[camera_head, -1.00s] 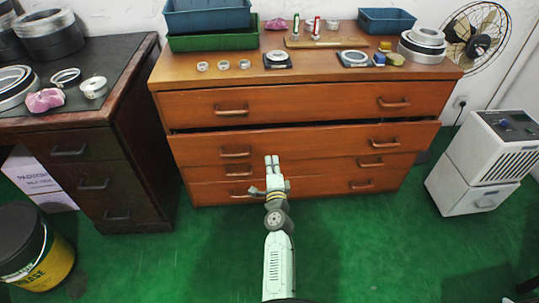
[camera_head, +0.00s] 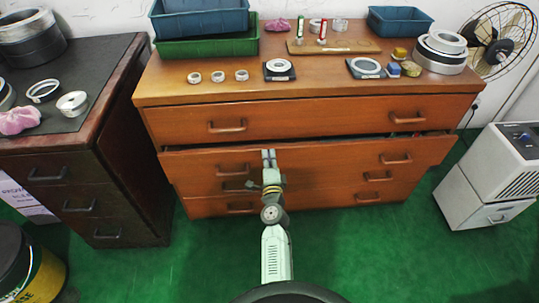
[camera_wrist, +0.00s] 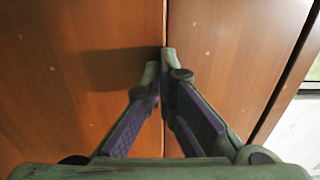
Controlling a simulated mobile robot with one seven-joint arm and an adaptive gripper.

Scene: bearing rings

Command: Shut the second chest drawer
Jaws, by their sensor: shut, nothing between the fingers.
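The wooden chest (camera_head: 300,84) stands against the wall in the head view. Its second drawer (camera_head: 325,163) from the top is pulled part way out, with a dark gap above its front. The drawer has two bar handles, the left (camera_head: 233,169) and the right (camera_head: 396,160). My gripper (camera_head: 268,153) is shut and empty, with its fingertips over the drawer front's upper edge, just right of the left handle. The wrist view shows the closed fingertips (camera_wrist: 164,55) close against brown wood panels (camera_wrist: 80,60). I cannot tell whether they touch.
The top drawer (camera_head: 310,118) looks closed. Rings, trays and a green bin (camera_head: 208,42) stand on the chest top. A dark desk (camera_head: 80,155) is at the left, and a white appliance (camera_head: 490,180) at the right. The green floor (camera_head: 350,245) in front is clear.

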